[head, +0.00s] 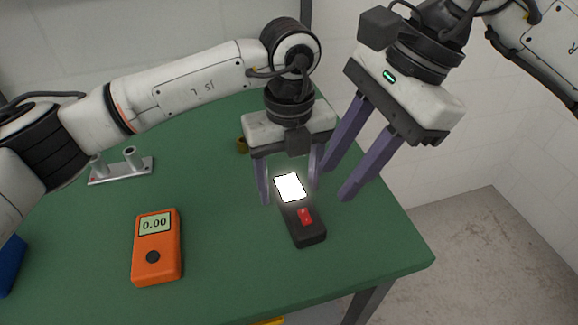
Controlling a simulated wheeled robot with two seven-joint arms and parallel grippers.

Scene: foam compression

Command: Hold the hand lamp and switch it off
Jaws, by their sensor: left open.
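The hand lamp (309,233) lies on the green table near its right side. It has a dark body, a red switch (305,216) and a bright white lit panel (290,187) at its far end. My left gripper (289,193) points down over the lamp's lit end, open, with one finger on each side of the panel. I cannot tell whether the fingers touch it. My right gripper (338,180) is up and to the right of the lamp, with its two purple fingers apart and nothing between them.
An orange meter (157,247) reading 0.00 lies left of the lamp on the green table (225,235). A metal bracket with two posts (121,169) is at the left. A blue object (10,264) is at the left edge.

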